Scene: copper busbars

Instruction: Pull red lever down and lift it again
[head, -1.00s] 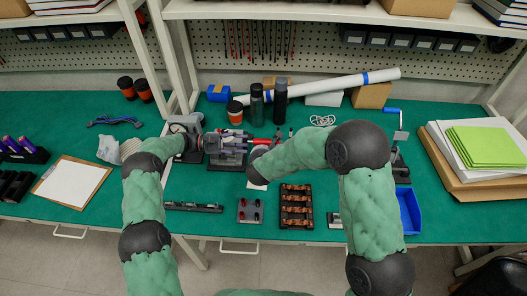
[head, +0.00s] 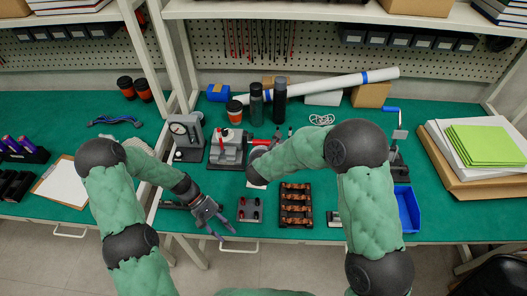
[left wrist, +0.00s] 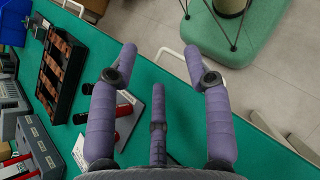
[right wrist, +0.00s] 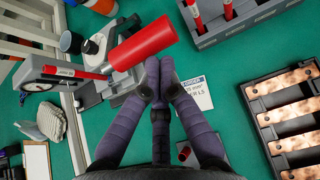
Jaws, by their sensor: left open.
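The red lever (head: 232,138) lies roughly level across a grey and white machine (head: 226,152) on the bench, its end towards my right gripper. In the right wrist view the lever's red handle (right wrist: 145,43) is large and close. My right gripper (right wrist: 157,84) has its fingertips together beside the lower edge of the handle; whether they touch it I cannot tell. My right arm hides most of that gripper in the head view. My left gripper (head: 218,226) is open and empty near the bench's front edge, away from the lever. It also shows open in the left wrist view (left wrist: 162,62).
A press with a dial gauge (head: 184,133) stands left of the machine. A rack of copper busbars (head: 296,206) and a small block with dark red-topped pegs (head: 250,210) lie in front. A blue bin (head: 408,208) is at right.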

